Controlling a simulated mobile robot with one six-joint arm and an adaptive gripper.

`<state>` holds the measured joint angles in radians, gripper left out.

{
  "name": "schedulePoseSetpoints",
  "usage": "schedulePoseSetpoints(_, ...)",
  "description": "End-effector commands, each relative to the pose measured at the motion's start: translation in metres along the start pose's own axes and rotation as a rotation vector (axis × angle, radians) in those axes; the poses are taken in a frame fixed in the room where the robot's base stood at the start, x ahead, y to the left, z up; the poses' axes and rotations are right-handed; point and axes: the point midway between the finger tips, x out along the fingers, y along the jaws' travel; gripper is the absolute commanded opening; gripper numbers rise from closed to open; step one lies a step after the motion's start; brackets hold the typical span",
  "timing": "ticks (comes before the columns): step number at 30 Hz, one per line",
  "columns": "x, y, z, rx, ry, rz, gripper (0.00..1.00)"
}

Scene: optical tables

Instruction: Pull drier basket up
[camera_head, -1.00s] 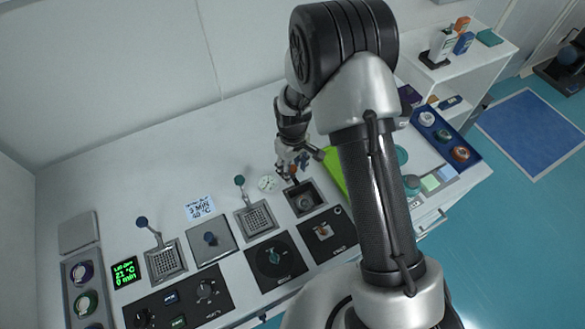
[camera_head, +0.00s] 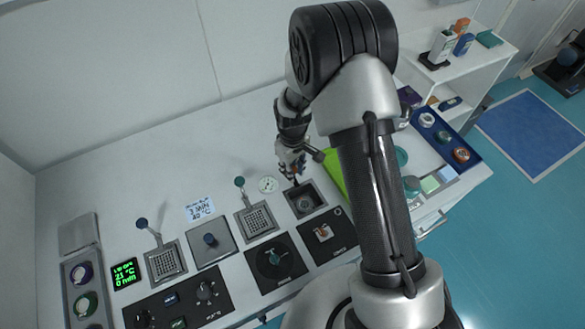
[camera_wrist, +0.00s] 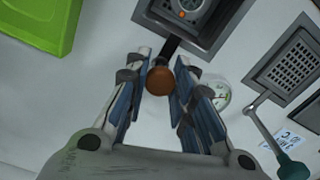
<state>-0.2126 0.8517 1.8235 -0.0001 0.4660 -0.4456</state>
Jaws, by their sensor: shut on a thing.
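A brown round knob (camera_wrist: 160,81) sits between the finger pads of my gripper (camera_wrist: 158,88) in the wrist view, and my gripper is shut on it. A dark stem (camera_wrist: 172,45) runs from the knob to a grey square well (camera_wrist: 146,12). I take this as the handle of the drier basket; the basket itself is not clearly visible. A round grey part with an orange dot (camera_wrist: 189,7) shows inside the well. In the head view my gripper (camera_head: 291,172) is just behind the well (camera_head: 318,187), and the knob is mostly hidden by the fingers.
A perforated basket with a green-knobbed handle (camera_head: 257,219) stands left of the well, and a blue-knobbed one (camera_head: 165,262) farther left. A green tray (camera_head: 333,172) is close on the right. Control panels (camera_head: 277,264) line the front. The back of the table is clear.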

Motion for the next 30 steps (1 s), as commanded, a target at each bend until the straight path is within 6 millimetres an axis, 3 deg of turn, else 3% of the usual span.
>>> schedulePoseSetpoints(11, -0.004, 0.0, 0.0, 0.0, 0.0, 0.0, 0.0)
schedulePoseSetpoints(21, -0.065, 0.0, 0.0, 0.0, 0.001, 0.001, 0.0)
schedulePoseSetpoints(30, -0.066, 0.001, -0.001, 0.0, 0.002, 0.001, 0.0)
